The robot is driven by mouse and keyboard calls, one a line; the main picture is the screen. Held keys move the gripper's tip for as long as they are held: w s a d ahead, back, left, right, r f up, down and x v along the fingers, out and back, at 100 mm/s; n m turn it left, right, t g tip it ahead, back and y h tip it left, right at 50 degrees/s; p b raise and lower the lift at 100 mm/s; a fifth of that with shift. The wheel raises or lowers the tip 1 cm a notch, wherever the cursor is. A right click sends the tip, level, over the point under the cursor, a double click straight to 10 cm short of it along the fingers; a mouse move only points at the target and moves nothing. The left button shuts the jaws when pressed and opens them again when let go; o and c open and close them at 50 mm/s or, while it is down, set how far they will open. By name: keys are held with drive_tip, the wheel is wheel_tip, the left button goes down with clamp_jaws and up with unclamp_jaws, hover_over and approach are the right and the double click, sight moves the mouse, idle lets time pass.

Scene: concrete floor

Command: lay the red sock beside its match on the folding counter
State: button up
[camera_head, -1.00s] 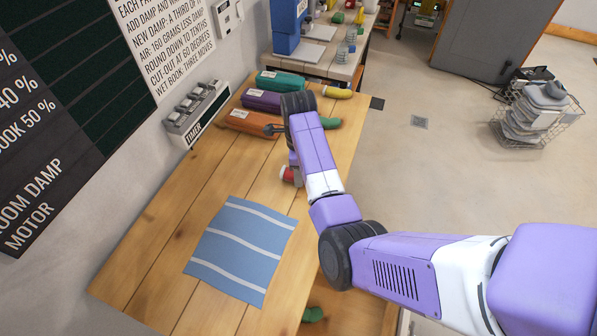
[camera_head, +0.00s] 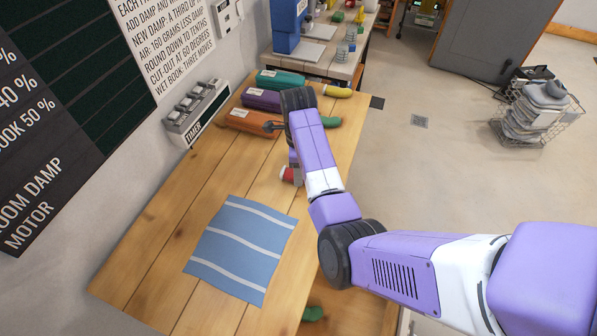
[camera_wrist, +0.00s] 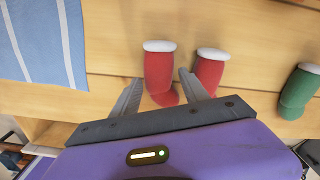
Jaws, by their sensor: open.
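Two red socks with white cuffs lie side by side on the wooden counter (camera_head: 165,250) in the wrist view. The left red sock (camera_wrist: 158,72) is between the fingers of my gripper (camera_wrist: 161,78), which is open. The right red sock (camera_wrist: 210,72) lies just outside the right finger, and that finger covers part of its foot. A small gap separates the two cuffs. In the head view my arm hides most of the pair. Only a bit of one red sock (camera_head: 287,175) shows beside my wrist, and I cannot tell which one.
A blue striped cloth (camera_head: 241,248) lies on the near counter. A green sock (camera_wrist: 299,92) lies right of the red pair in the wrist view. Orange (camera_head: 249,121), purple (camera_head: 261,99) and teal (camera_head: 281,80) labelled bundles lie farther back. A timer box (camera_head: 195,113) lines the wall.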

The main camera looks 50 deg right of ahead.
wheel_tip(320, 180, up, 11)
drive_tip(key=p, duration=0.2)
drive_tip(key=shift+p, duration=0.4)
idle(0.3)
